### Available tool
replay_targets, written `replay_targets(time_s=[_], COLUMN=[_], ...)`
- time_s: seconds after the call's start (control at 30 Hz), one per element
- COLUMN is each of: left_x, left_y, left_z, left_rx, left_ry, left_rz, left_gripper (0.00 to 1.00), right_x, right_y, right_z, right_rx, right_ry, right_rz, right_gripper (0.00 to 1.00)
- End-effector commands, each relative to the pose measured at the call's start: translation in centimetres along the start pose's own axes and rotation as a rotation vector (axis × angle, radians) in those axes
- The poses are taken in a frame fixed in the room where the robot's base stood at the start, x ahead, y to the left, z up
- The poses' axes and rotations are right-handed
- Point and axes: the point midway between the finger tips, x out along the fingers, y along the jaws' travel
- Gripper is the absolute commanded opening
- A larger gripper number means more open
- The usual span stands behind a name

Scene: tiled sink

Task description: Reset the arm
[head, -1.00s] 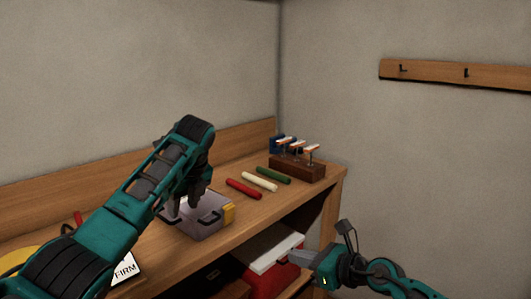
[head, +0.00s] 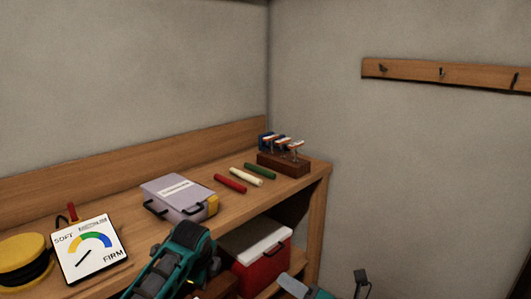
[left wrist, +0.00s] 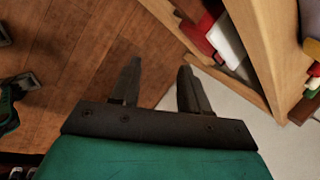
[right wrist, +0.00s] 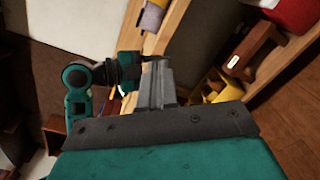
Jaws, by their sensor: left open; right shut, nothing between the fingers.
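My left arm (head: 172,265) shows at the bottom of the head view, in front of the workbench and below the lavender case; its fingertips cannot be made out there. In the left wrist view my left gripper (left wrist: 158,85) is open and empty, its two dark fingers apart above a wooden floor. My right gripper (head: 289,285) is at the bottom edge of the head view, in front of the red box. In the right wrist view the right gripper (right wrist: 155,82) is shut, its fingers together with nothing between them.
On the bench (head: 245,208) are a lavender case (head: 178,197), a SOFT/FIRM dial board (head: 90,247), a yellow round object (head: 22,256), red, cream and green rods (head: 246,177) and a brown rack (head: 284,164). A red white-lidded box (head: 262,263) sits below. A hook rail (head: 440,76) hangs on the wall.

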Motion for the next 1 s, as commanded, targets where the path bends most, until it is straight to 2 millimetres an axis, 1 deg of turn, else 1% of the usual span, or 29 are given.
replay_targets(time_s=[0.03,0.1,0.17,0.2,0.27,0.3,0.37,0.4,0.47,0.5,0.57,0.6,0.7,0.8,0.9,1.0], left_x=[1.6,3.1,4.1,4.6,5.1,5.3,5.4,5.3,5.0,4.7,4.0,3.4,1.6,-0.1,-1.5,-2.3], left_y=[2.4,4.9,7.1,8.6,10.8,12.3,14.6,16.1,18.4,19.8,22.0,23.4,26.4,28.7,30.0,30.7], left_z=[-1.0,-2.0,-2.8,-3.3,-3.9,-4.3,-4.7,-5.0,-5.2,-5.3,-5.4,-5.4,-5.2,-5.0,-4.8,-4.6], left_rx=[-0.084,-0.211,-0.323,-0.398,-0.512,-0.589,-0.703,-0.779,-0.893,-0.968,-1.078,-1.150,-1.315,-1.444,-1.531,-1.579], left_ry=[0.028,0.066,0.097,0.119,0.152,0.175,0.207,0.229,0.263,0.286,0.319,0.342,0.399,0.450,0.490,0.512], left_rz=[-0.020,-0.059,-0.091,-0.110,-0.137,-0.154,-0.179,-0.195,-0.216,-0.232,-0.252,-0.267,-0.298,-0.323,-0.340,-0.348], left_gripper=[0.45,0.45,0.45,0.45,0.45,0.45,0.45,0.45,0.45,0.45,0.45,0.45,0.45,0.45,0.45,0.45], right_x=[-0.8,-1.9,-3.1,-3.9,-5.2,-6.1,-7.6,-8.7,-10.4,-11.6,-13.5,-14.8,-17.9,-20.5,-22.3,-23.3], right_y=[-0.2,-0.6,-1.2,-1.6,-2.5,-3.0,-4.0,-4.6,-5.6,-6.2,-7.1,-7.7,-8.8,-9.4,-9.7,-9.8], right_z=[-0.9,-1.5,-2.0,-2.5,-3.1,-3.6,-4.4,-5.0,-6.0,-6.7,-8.0,-8.8,-10.9,-12.8,-14.1,-14.7], right_rx=[0.144,0.336,0.499,0.607,0.768,0.874,1.032,1.136,1.290,1.391,1.540,1.637,1.857,2.030,2.144,2.207], right_ry=[-0.039,-0.100,-0.153,-0.188,-0.243,-0.281,-0.339,-0.380,-0.442,-0.486,-0.554,-0.600,-0.714,-0.811,-0.882,-0.920], right_rz=[-0.008,-0.023,-0.039,-0.051,-0.072,-0.086,-0.110,-0.126,-0.153,-0.170,-0.197,-0.214,-0.255,-0.284,-0.304,-0.312], right_gripper=[0.00,0.00,0.00,0.00,0.00,0.00,0.00,0.00,0.00,0.00,0.00,0.00,0.00,0.00,0.00,0.00])
